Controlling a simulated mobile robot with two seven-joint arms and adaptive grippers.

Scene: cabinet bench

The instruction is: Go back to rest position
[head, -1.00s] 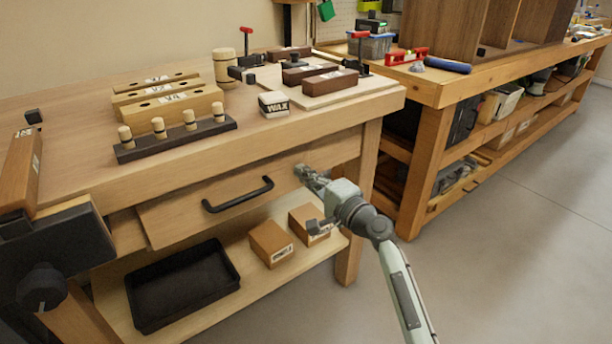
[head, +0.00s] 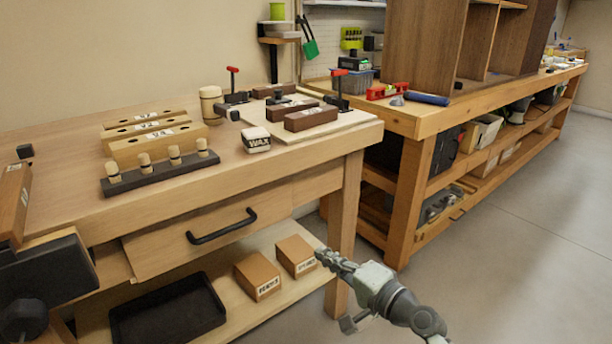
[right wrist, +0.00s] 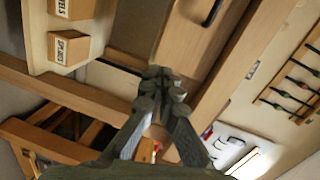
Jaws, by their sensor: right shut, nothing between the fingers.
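My right gripper (head: 326,258) is shut and empty in the head view. It is in front of the bench's right leg, to the right of the two small boxes on the lower shelf. In the right wrist view its closed fingers (right wrist: 162,88) point toward the bench front. The drawer (head: 200,240) with its black handle (head: 222,227) is to the left of the gripper and apart from it. The drawer front stands slightly askew of the bench front. My left gripper is not in view.
The wooden bench (head: 250,175) carries labelled blocks, a peg rack (head: 160,175), a wax block (head: 256,140) and clamps. A black tray (head: 168,312) and cardboard boxes (head: 257,277) sit on its lower shelf. A second bench (head: 425,118) stands behind at right. The floor (head: 520,250) at right is clear.

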